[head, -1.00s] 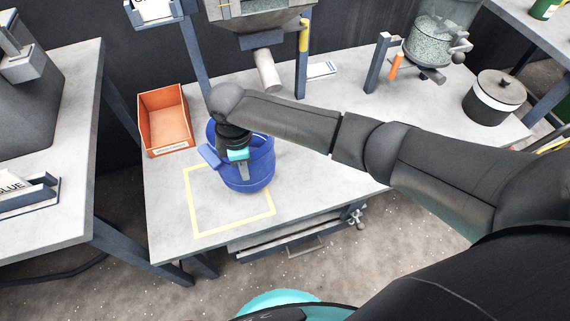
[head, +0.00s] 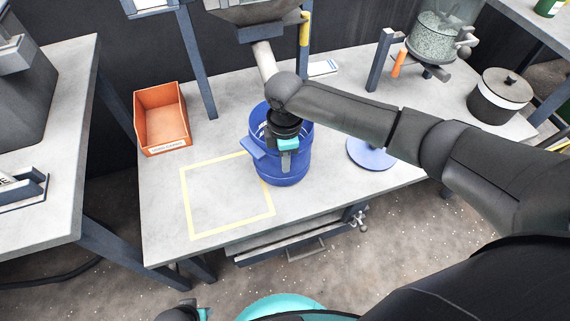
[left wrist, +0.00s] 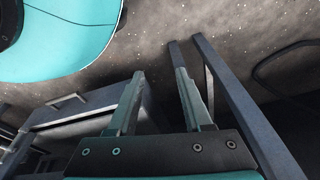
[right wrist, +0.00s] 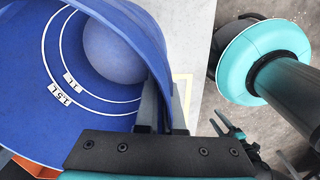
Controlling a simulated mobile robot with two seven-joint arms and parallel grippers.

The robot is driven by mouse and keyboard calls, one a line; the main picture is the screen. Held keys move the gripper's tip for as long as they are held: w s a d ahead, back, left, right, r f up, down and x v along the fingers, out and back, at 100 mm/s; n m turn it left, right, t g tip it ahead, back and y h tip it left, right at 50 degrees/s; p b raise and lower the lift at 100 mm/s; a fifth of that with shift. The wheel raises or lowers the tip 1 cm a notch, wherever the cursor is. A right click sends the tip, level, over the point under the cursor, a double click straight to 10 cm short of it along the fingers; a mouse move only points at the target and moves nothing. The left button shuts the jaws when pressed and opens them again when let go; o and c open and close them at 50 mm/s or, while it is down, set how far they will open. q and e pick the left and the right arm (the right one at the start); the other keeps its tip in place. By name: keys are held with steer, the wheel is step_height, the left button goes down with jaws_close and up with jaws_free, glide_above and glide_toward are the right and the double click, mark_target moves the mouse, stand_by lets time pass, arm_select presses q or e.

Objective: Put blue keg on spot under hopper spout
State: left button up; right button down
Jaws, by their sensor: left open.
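The blue keg (head: 292,172) is open-topped and roughly upright at the bench's middle, just right of the yellow-outlined square (head: 229,230). My right gripper (head: 286,158) is shut on its near wall, with one finger inside and one outside, as the right wrist view (right wrist: 166,98) shows. Measuring rings show inside the keg. I cannot tell whether its base touches the bench. The hopper (head: 258,10) has a pale spout (head: 264,58) behind the keg; the bench below the spout is partly hidden by arm and keg. My left gripper (left wrist: 160,80) is open and empty, low beside the bench.
An orange bin (head: 163,120) stands left on the bench (head: 210,150). A blue disc (head: 370,154) lies right of the keg, partly behind my arm. A lidded pot (head: 497,97) and a glass vessel (head: 438,42) are farther right. Hopper posts (head: 197,70) rise behind.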

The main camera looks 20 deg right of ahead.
arm_select(q)
steer(key=shift+w+d+r, duration=0.25)
steer(key=shift+w+r, duration=0.05)
steer(key=shift+r, duration=0.2)
arm_select(e)
steer(key=shift+f, duration=0.45)
steer(key=c, duration=1.5)
jaws_free()
steer(key=shift+f, duration=0.2)
steer(key=o, duration=0.5)
steer(key=shift+c, duration=0.2)
step_height(320, 180, up, 10)
steer(key=p, duration=0.4)
steer(key=shift+r, duration=0.15)
arm_select(q)
steer(key=s+a+f, duration=0.5)
steer(key=s+a, duration=0.1)
steer(key=s, duration=0.1)
steer(key=shift+s+y+p, duration=0.3)
steer(key=shift+s+p, duration=0.05)
arm_select(e)
steer(key=shift+r, duration=1.05)
